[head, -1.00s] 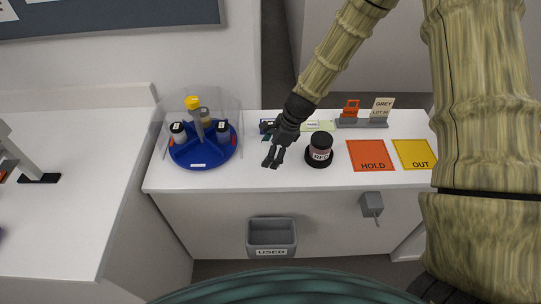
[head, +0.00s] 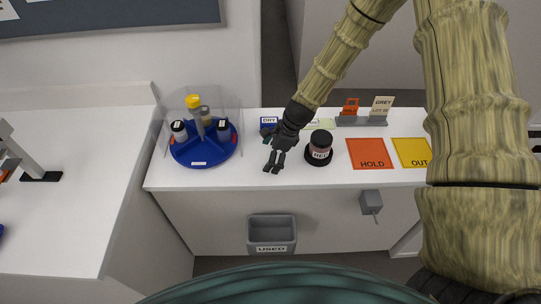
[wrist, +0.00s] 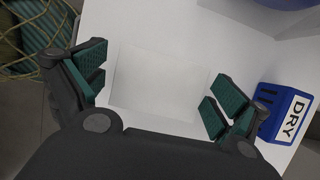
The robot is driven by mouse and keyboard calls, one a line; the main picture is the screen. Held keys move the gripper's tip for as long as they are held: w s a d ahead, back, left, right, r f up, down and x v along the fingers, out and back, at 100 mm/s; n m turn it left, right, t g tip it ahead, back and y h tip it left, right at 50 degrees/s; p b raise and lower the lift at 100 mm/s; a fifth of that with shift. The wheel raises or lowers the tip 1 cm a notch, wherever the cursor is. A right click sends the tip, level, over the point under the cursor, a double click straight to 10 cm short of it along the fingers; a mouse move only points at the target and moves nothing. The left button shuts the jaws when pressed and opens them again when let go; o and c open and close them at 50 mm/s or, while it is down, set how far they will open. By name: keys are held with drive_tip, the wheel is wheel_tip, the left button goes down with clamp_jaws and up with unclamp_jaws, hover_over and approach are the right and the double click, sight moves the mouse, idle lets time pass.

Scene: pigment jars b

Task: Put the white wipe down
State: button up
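The white wipe (wrist: 160,84) shows in the wrist view as a pale, flat rectangle on the white counter, between and beyond my fingertips. It is hard to make out against the counter, and I cannot pick it out in the head view. My gripper (wrist: 158,88) is open, its teal-padded fingers wide apart on either side of the wipe, with nothing gripped. In the head view my gripper (head: 274,162) is low over the counter, between the blue turntable and the black-lidded jar. The blue DRY box (wrist: 285,113) is just right of my fingers in the wrist view.
The blue turntable (head: 184,157) with several jars is to the left. The black-lidded jar (head: 320,146) stands close right of my gripper. Orange HOLD (head: 370,150) and yellow OUT (head: 412,150) mats lie further right. A grey USED bin (head: 272,230) is below the counter's front.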

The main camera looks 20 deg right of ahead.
drive_tip(key=shift+r, duration=0.2)
drive_tip(key=b+v, duration=0.2)
drive_tip(key=v, duration=0.9)
drive_tip(key=shift+r, duration=0.4)
drive_tip(key=shift+d, duration=0.15)
drive_tip(key=shift+s, duration=0.15)
